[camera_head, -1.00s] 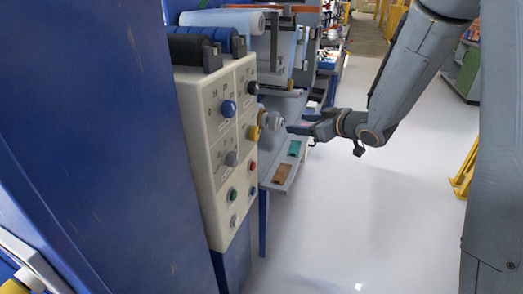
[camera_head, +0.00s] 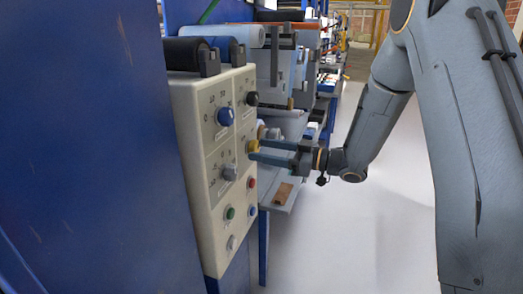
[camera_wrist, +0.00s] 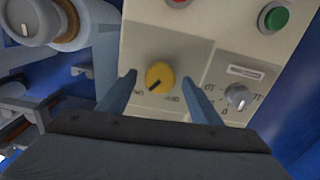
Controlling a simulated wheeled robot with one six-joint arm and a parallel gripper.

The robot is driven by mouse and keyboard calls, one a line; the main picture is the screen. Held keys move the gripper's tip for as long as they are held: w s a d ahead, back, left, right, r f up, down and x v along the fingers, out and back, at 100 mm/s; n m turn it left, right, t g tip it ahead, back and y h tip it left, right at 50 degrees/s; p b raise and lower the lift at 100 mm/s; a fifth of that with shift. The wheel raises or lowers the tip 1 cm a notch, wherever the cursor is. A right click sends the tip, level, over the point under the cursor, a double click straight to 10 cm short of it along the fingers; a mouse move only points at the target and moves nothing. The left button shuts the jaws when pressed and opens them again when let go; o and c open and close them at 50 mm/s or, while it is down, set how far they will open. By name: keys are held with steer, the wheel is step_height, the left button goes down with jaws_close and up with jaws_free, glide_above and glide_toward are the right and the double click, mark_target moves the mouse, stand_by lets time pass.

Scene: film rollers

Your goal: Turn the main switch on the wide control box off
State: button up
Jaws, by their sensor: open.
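The wide control box (camera_head: 190,140) is cream coloured and stands at the left-centre, its knob panel facing right. A yellow rotary knob (camera_head: 253,146) sits on its panel and looks like the main switch. In the wrist view the yellow knob (camera_wrist: 159,77) shows a dark pointer line angled down-left, toward the printing at its lower left; small labels stand at both lower sides. My gripper (camera_head: 250,150) is open at the yellow knob. In the wrist view its two fingers (camera_wrist: 157,82) stand left and right of the knob with gaps; I see no contact.
A blue knob (camera_head: 226,117), a black knob (camera_head: 252,98) and a grey knob (camera_head: 229,172) are near on the same panel. Green, red and blue buttons sit lower. Blue and black rollers (camera_head: 235,35) are above. Open floor (camera_head: 340,240) lies right.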

steer(key=shift+w+a, duration=0.2)
steer(key=shift+a, duration=0.35)
steer(key=c, duration=1)
steer(key=shift+c, duration=0.2)
